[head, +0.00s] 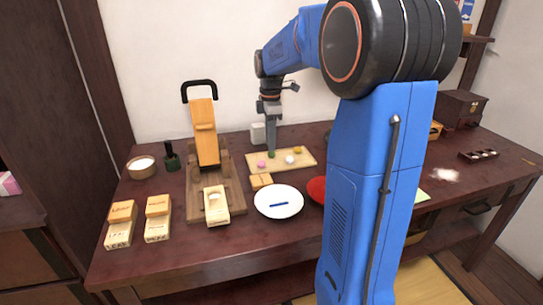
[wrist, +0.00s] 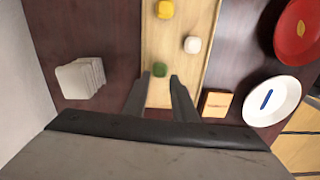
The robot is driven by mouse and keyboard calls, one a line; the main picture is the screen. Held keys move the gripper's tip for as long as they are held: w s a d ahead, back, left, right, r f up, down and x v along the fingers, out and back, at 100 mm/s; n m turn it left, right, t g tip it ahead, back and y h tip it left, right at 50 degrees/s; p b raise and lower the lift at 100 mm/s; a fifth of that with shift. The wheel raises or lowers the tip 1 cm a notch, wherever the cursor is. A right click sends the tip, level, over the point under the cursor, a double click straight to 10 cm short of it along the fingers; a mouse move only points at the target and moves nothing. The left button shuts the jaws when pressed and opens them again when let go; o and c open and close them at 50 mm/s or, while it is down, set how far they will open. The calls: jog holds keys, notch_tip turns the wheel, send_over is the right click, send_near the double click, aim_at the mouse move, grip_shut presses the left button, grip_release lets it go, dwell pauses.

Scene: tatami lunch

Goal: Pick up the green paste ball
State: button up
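The green paste ball (head: 271,154) rests on a light wooden board (head: 304,163) on the dark red table. My gripper (head: 271,148) points down right at it in the head view and partly covers it. In the wrist view the fingers of my gripper (wrist: 160,75) are apart, and the green ball (wrist: 159,69) shows between their tips. I see a gap on each side of the ball; whether a finger touches it I cannot tell. The wrist view does not show the pink ball.
A pink ball (head: 261,164), a white ball (head: 290,159) and a yellow ball (head: 298,149) share the board. A white plate (head: 292,208), a red plate (head: 315,186) and a small wooden block (head: 261,181) lie in front. A wooden slicer stand (head: 206,133) rises to the left.

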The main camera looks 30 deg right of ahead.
aim_at(272, 154)
jog(key=shift+f, duration=1.75)
grip_shut()
jog(key=shift+a+r, duration=0.1)
jog(key=shift+r, duration=0.05)
